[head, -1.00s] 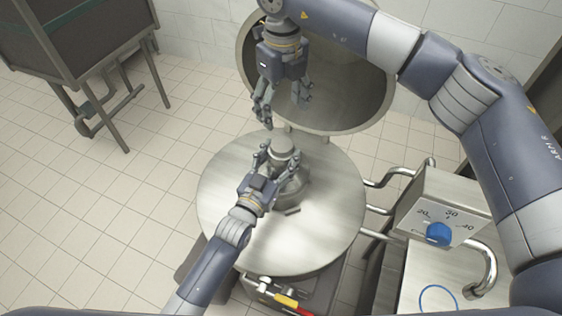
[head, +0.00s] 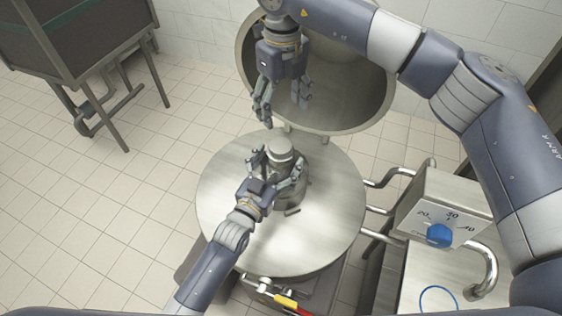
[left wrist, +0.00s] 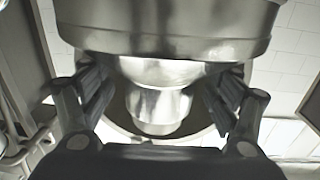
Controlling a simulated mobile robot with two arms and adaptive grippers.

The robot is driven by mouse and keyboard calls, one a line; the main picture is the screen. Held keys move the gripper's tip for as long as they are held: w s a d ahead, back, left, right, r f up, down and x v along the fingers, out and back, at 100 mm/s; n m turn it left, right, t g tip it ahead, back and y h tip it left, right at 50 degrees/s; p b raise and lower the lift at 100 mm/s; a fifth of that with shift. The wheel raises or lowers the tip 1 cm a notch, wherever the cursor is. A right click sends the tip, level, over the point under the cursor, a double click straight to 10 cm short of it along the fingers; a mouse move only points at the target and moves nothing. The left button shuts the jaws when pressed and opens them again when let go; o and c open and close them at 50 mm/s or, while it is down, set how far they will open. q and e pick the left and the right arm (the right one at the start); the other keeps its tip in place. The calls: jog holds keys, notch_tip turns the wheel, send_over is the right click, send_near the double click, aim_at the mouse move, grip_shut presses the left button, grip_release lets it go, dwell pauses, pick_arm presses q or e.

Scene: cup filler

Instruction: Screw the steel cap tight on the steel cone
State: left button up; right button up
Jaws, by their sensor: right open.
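The steel cap (head: 281,146) is the short round piece on top of the steel cone (head: 293,191), which stands on the round steel table. How tightly the cap sits cannot be told. My left gripper (head: 277,163) has its fingers spread on either side of the cap, open. In the left wrist view, a narrow steel piece, seemingly the cap (left wrist: 158,108), lies between the open fingers (left wrist: 158,98), with gaps beside it. My right gripper (head: 283,105) is open and empty, hanging above and behind the cap.
The round steel table (head: 325,225) has clear surface around the cone. A large steel bowl (head: 375,90) stands behind it. A control box with a blue knob (head: 439,235) and bent pipes (head: 487,280) are at the right. A dark metal stand (head: 75,45) is at the upper left.

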pick_arm(q)
jog(key=v, duration=1.1)
jog(key=shift+s, duration=0.2)
